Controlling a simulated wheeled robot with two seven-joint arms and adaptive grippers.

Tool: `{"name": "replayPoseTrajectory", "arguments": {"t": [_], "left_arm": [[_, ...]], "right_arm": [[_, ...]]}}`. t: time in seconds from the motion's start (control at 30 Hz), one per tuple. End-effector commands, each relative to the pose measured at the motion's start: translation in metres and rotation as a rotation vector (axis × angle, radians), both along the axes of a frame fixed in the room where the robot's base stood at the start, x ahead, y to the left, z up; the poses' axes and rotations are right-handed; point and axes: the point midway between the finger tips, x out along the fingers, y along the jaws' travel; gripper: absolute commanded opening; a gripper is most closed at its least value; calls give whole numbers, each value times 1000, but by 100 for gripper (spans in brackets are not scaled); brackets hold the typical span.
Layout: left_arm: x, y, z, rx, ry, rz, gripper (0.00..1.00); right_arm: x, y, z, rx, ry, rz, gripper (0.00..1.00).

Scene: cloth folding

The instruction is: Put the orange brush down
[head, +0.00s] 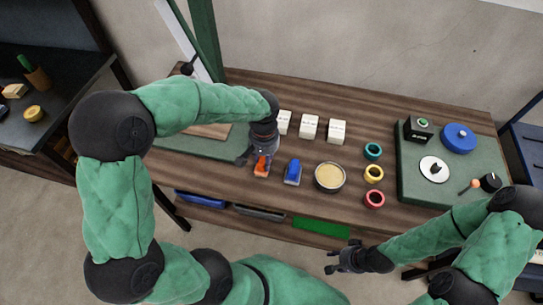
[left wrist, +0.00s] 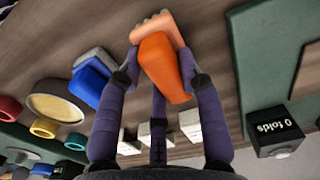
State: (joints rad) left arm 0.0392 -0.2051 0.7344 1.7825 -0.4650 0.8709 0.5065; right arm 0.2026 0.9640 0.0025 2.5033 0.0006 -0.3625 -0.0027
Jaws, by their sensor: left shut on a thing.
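The orange brush (head: 262,166) is at the front left of the wooden table (head: 390,110), just under my left gripper (head: 259,153). In the left wrist view the orange brush (left wrist: 160,62) lies between the fingers of my left gripper (left wrist: 160,75), which are shut on it. The brush's pale end points away from the palm. It is close to the table top; I cannot tell whether it touches. My right gripper (head: 343,262) hangs in front of the table's front edge, away from the brush. Its jaws look parted and empty.
A blue brush (head: 292,172) stands just right of the orange one, then a round tin (head: 329,177). Teal, yellow and red rings (head: 373,174) lie further right. White blocks (head: 309,127) stand behind. A green mat (head: 205,148) lies left, another (head: 420,181) right.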

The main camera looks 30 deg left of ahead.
Motion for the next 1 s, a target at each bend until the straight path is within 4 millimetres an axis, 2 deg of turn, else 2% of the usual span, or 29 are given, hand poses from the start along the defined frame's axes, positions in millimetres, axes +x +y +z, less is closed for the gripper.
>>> {"name": "replayPoseTrajectory", "arguments": {"t": [0.13, 0.63, 0.67, 0.7, 0.73, 1.0], "left_arm": [[0, 2, -9, 0, 0, 0, 11], [0, 2, -14, -1, 0, 0, 11], [0, 2, -14, 0, 0, 0, 45], [0, 2, -13, 0, 0, 0, 57], [0, 2, -13, 0, 0, 0, 61], [0, 2, -13, 0, 0, 0, 61]], "right_arm": [[0, 0, -3, 0, 0, 0, 40], [0, 0, -6, 0, 0, 0, 40], [0, 0, -5, 0, 0, 0, 40], [0, 0, -5, 0, 0, 0, 40], [0, 0, -5, 0, 0, 0, 40], [0, 0, -5, 0, 0, 0, 40]]}}
